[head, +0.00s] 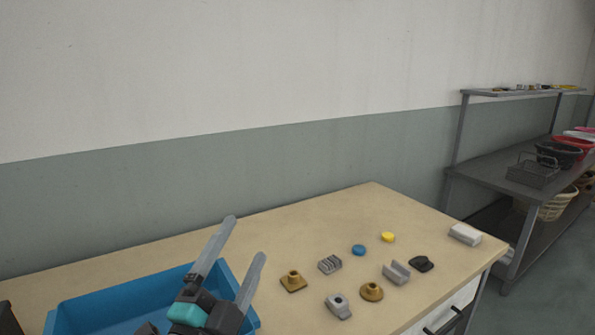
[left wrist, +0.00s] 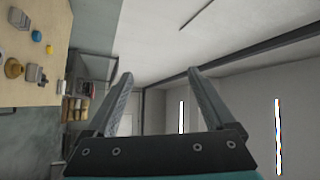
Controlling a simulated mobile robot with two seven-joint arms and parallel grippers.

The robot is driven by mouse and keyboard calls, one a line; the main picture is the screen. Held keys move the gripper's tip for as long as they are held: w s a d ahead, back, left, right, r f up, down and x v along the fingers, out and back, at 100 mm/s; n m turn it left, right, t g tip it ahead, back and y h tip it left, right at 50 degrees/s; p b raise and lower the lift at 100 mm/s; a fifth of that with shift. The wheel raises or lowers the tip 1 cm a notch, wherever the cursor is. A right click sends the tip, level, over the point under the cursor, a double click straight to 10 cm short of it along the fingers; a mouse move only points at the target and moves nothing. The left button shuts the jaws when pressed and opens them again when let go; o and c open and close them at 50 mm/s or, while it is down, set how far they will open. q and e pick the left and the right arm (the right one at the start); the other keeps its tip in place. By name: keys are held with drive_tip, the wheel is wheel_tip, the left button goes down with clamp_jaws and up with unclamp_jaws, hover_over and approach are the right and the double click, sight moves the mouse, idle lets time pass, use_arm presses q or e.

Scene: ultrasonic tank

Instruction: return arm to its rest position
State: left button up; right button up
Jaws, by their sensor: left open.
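My left gripper (head: 245,240) is raised in front of the blue tray at the lower left of the head view. Its two long grey fingers point up and are spread apart, with nothing between them. In the left wrist view the same gripper (left wrist: 158,82) is open and empty, with wall and ceiling behind it. The arm behind it is mostly out of the picture. My right gripper does not show in either view.
A blue tray (head: 75,312) stands on the wooden table (head: 350,208), partly hidden by my gripper. Several small parts, including a brass flanged piece (head: 292,281) and a yellow cap (head: 388,237), lie right of it. A grey shelf rack (head: 480,160) stands at the right.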

use_arm(q)
drive_tip(key=s+a+f+n+g+y, duration=0.3)
drive_tip(key=a+f+n+g, duration=0.15)
drive_tip(key=f, duration=0.45)
drive_tip(key=s+a+f+n+g+y, duration=0.35)
drive_tip(key=f+n, duration=0.25)
drive_tip(key=f, duration=0.3)
drive_tip(key=s+f+n+g, duration=0.4)
drive_tip(key=s+f+g, duration=0.5)
drive_tip(key=s+f, duration=0.45)
drive_tip(key=s+f+g, duration=0.1)
drive_tip(key=s+f, duration=0.1)
drive_tip(key=f, duration=0.8)
drive_tip(key=s+f, duration=0.2)
drive_tip(key=f, duration=0.8)
drive_tip(key=s+a+f+g, duration=0.1)
drive_tip(key=s+a+f, duration=0.1)
drive_tip(key=s+f, duration=1.2)
drive_tip(key=shift+s+a+f+g, duration=0.2)
drive_tip(key=shift+s+a+g, duration=0.15)
drive_tip(key=shift+s, duration=0.5)
